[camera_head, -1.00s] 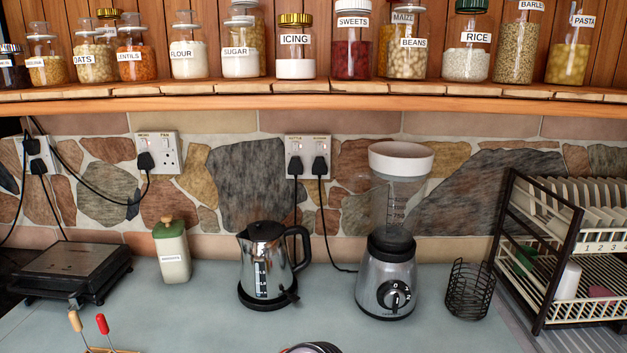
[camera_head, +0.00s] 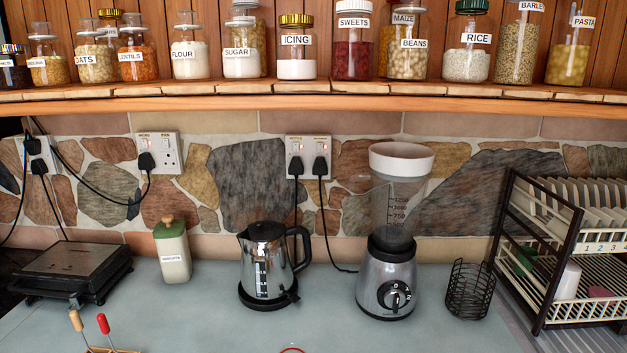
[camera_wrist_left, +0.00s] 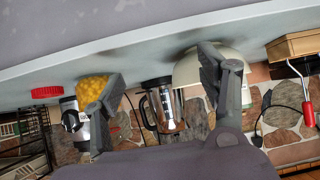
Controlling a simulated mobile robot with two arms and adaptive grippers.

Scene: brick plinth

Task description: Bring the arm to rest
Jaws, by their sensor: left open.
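My left gripper (camera_wrist_left: 160,88) shows in the left wrist view with its two grey fingers spread wide. No object is held between them. The wrist view is upside down, with the counter (camera_wrist_left: 130,45) at the top. A silver kettle (camera_wrist_left: 163,108) appears in the background between the fingers. Neither gripper shows in the head view, and my right gripper is in neither view.
On the counter are the kettle (camera_head: 266,262), a blender (camera_head: 388,270), a wire basket (camera_head: 467,290) and a dish rack (camera_head: 540,255). A yellow item (camera_wrist_left: 92,88), red disc (camera_wrist_left: 46,92) and pale bowl (camera_wrist_left: 196,68) lie near the fingers in the wrist picture.

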